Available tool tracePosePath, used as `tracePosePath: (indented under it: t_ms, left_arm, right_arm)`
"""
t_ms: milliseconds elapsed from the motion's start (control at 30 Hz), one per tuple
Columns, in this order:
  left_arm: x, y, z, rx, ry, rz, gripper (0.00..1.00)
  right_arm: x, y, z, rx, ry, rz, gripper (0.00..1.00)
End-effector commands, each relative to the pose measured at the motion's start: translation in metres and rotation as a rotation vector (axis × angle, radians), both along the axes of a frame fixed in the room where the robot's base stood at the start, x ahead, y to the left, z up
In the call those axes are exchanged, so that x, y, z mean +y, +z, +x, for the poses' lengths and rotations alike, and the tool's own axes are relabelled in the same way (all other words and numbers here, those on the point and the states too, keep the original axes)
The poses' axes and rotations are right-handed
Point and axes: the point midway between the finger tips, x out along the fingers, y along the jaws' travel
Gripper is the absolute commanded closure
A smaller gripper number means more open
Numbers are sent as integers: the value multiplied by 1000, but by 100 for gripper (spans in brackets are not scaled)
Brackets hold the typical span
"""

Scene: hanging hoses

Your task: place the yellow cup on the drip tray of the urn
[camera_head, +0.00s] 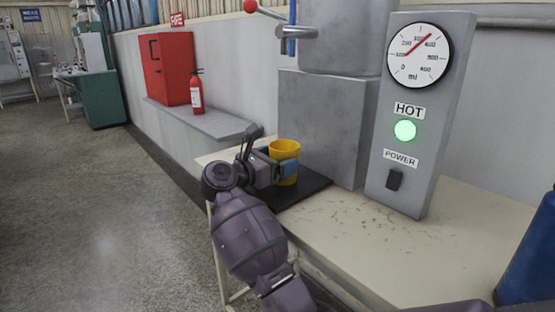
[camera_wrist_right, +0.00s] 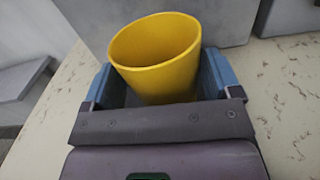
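The yellow cup (camera_head: 285,148) stands upright at the dark drip tray (camera_head: 309,187) below the urn (camera_head: 322,120). The cup also shows in the right wrist view (camera_wrist_right: 158,58). My right gripper (camera_head: 276,169) is around the cup, with a blue finger on each side (camera_wrist_right: 162,82). In the right wrist view the right finger is close against the cup's side, and a dark gap shows between the left finger and the cup's lower wall. The cup's base is partly hidden by the fingers. My left gripper is not in view.
A grey panel (camera_head: 420,120) with a dial, a green light and a power switch stands right of the urn. A tap lever with a red knob (camera_head: 250,6) is above the cup. A blue object (camera_head: 530,255) is at the right edge. The pale tabletop (camera_head: 415,250) in front is clear.

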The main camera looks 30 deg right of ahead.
Motion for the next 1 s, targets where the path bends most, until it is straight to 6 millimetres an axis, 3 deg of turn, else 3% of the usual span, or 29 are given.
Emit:
tracePosePath:
  t_ms: [100, 467, 1000]
  left_arm:
    - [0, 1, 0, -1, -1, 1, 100]
    - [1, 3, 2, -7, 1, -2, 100]
    - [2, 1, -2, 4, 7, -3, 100]
  right_arm:
    - [0, 1, 0, -1, 0, -1, 2]
    - [2, 6, 0, -2, 1, -1, 2]
    - [95, 4, -13, -1, 2, 2, 2]
